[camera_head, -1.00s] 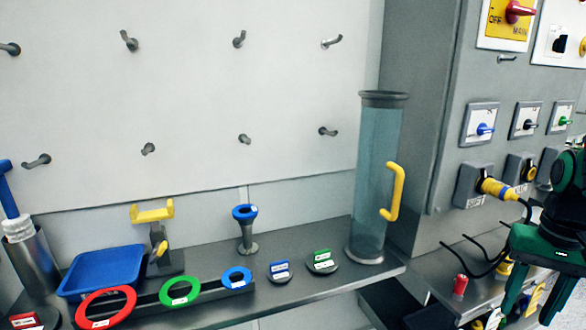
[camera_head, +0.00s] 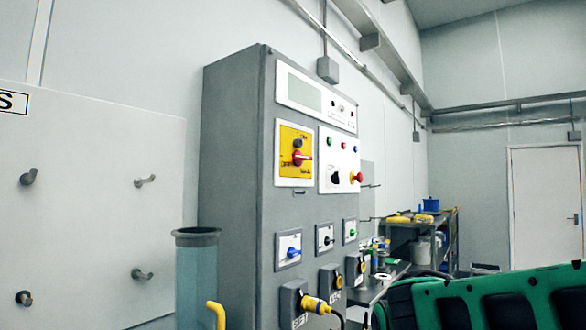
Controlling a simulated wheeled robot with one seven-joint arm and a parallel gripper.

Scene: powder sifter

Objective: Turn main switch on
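The main switch (camera_head: 298,158) is a red rotary handle on a yellow plate (camera_head: 287,173), high on the front of the grey control cabinet (camera_head: 228,150). Its red handle points roughly sideways to the right. The small lettering on the plate is hard to read in this view. My gripper's fingers do not show, and nothing of mine touches the switch.
Beside the switch is a white panel (camera_head: 334,186) with a black knob and a red button. Below are small blue, black and green switches and sockets with a yellow plug (camera_head: 315,304). A clear tube (camera_head: 196,280) stands left of the cabinet. A cluttered bench (camera_head: 371,288) lies behind.

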